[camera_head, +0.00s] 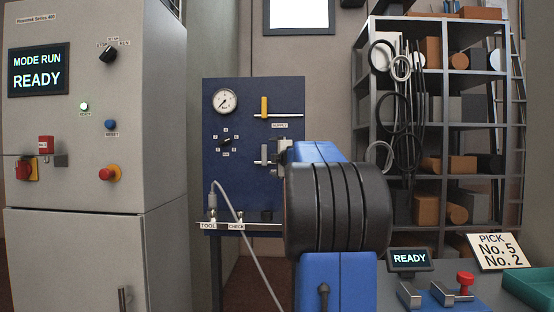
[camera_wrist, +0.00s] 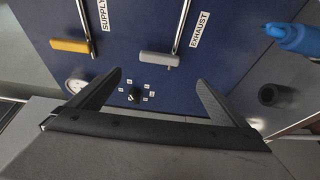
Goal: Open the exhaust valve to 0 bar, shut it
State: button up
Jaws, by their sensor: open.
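The exhaust valve has a grey lever (camera_wrist: 160,59) beside the EXHAUST label on a blue panel. In the wrist view the lever lies crosswise to its pipe. I cannot tell any contact. In the head view my arm hides most of the gripper. The round pressure gauge (camera_head: 225,101) is at the panel's upper left; its reading is too small to tell.
The supply valve's yellow lever (camera_head: 264,107) is above the exhaust lever, also crosswise to its pipe. A rotary selector knob (camera_head: 225,142) sits left of the exhaust lever. A hose (camera_head: 240,227) hangs from the shelf below. A grey cabinet (camera_head: 100,100) stands left.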

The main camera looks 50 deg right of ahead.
jog(key=v, duration=0.4)
dwell(0.6)
jog(key=s+a+f+m+g, duration=0.1)
jog(key=s+a+f+m, duration=0.15)
jog(key=a, duration=0.35)
jog(key=s+a+f+m+g+h, duration=0.1)
jog(key=s+a+f+m, duration=0.1)
jog(key=a+f+m, duration=0.35)
jog(key=s+a+f+m+g, duration=0.1)
jog(key=s+a+f, duration=0.15)
jog(key=a, duration=0.55)
jog(key=s+a+f+m+g+y, duration=0.2)
jog(key=s+a+f+g+y, duration=0.2)
jog(key=s+a+f, duration=0.9)
jog(key=s+a+f+m+g+y, duration=0.1)
jog(key=s+a+f+g+y, duration=0.3)
jog(key=s+a+f, duration=1)
notch_tip(320, 180, down, 7)
jog(key=a+y, duration=0.1)
jog(key=a, duration=0.1)
jog(key=shift+s+a+m, duration=0.3)
jog(key=shift+m, duration=0.1)
